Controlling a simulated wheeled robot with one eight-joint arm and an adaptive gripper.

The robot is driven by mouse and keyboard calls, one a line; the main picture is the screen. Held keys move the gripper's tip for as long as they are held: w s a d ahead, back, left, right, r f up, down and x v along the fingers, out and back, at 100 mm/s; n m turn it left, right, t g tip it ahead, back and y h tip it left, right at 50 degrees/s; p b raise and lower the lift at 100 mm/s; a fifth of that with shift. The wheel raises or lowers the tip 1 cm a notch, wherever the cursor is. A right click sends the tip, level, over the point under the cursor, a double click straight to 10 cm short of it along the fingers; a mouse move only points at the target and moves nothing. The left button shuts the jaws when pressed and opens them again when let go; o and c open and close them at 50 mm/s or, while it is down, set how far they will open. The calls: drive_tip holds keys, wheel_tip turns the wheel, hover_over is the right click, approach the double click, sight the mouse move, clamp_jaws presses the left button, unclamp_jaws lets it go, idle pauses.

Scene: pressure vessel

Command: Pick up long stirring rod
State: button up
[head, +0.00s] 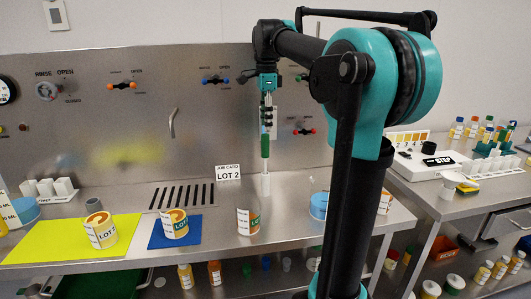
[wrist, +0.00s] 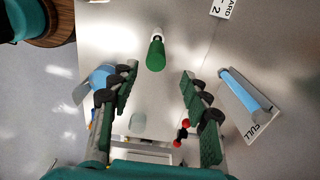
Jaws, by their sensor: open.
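The rod, most likely the long stirring rod, stands upright on the steel counter as a slim green upper part (head: 265,146) above a white lower part. In the wrist view I see its green end (wrist: 156,55) nearly end-on, with white showing beyond it. My gripper (head: 267,122) hangs pointing down above the counter, over the rod's green part. In the wrist view the two gripper fingers (wrist: 159,70) are spread wide. The green end shows between and slightly beyond their tips, with gaps on both sides. I cannot tell the exact height gap.
A "LOT 2" card (head: 228,173) stands close left of the rod. A labelled jar (head: 248,220) stands in front of it, and a blue round container (head: 319,205) to the right. The steel back panel (head: 150,140) rises behind. Two more jars stand on yellow (head: 60,242) and blue mats (head: 172,238).

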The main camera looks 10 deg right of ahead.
sight(265, 135)
drive_tip(key=shift+s+a+f, duration=0.1)
drive_tip(key=shift+s+f, duration=0.1)
drive_tip(key=shift+f, duration=1.7)
drive_tip(key=shift+s+a+f, duration=0.1)
drive_tip(key=shift+s+f, duration=0.05)
drive_tip(key=shift+f, duration=1.75)
drive_tip(key=shift+c, duration=0.6)
clamp_jaws()
